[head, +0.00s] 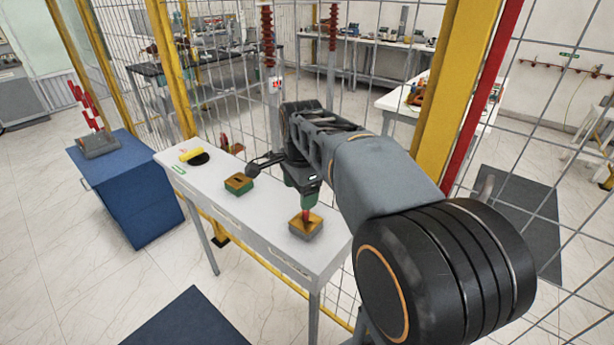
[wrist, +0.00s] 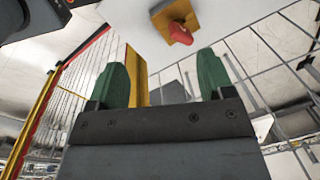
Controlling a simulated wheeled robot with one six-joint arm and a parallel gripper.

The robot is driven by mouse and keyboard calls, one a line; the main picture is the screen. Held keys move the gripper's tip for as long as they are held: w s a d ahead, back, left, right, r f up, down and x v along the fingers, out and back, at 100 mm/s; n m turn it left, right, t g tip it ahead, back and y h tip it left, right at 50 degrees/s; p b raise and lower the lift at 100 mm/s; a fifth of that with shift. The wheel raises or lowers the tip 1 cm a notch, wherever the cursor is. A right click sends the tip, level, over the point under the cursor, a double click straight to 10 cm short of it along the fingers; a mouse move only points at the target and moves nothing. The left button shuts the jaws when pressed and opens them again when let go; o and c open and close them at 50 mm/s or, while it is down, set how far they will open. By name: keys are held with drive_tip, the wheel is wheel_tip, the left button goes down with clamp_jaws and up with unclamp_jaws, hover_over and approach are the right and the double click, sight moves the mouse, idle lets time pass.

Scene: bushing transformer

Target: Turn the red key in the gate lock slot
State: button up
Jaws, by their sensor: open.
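The red key (head: 306,215) stands on the brass-topped block (head: 300,230) at the right end of the white table, apparently in its slot. The key (wrist: 181,34) and part of the block (wrist: 167,12) also show at the top of the wrist view. My gripper (head: 308,196) is over this block, close to the key. In the wrist view my green fingers (wrist: 162,75) are spread with nothing between them, and the key lies beyond the fingertips. A second brass-topped block (head: 239,184) with a dark, empty slot sits farther left. I cannot tell which block is the gate lock.
The white table (head: 215,190) also holds a yellow piece (head: 190,154) and a black disc (head: 200,160) at its left end. A blue cabinet (head: 140,205) stands left of it. A wire-mesh fence with yellow posts (head: 452,90) runs behind and right of the table.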

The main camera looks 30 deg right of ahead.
sight(306, 214)
drive_tip(key=w+d+m+g, duration=0.1)
drive_tip(key=w+d+m, duration=0.3)
drive_tip(key=m, duration=0.3)
drive_tip(key=shift+m, duration=0.4)
wheel_tip(306, 214, down, 14)
drive_tip(key=shift+w+a+r+b, duration=0.15)
drive_tip(key=shift+r+b, duration=0.1)
drive_tip(key=shift+b, duration=0.15)
drive_tip(key=shift+c, duration=0.4)
drive_tip(key=c, duration=1)
drive_tip(key=shift+o, duration=0.2)
drive_tip(key=m, duration=0.5)
drive_tip(key=shift+p, duration=0.4)
drive_tip(key=o, duration=1)
drive_tip(key=shift+o, duration=0.2)
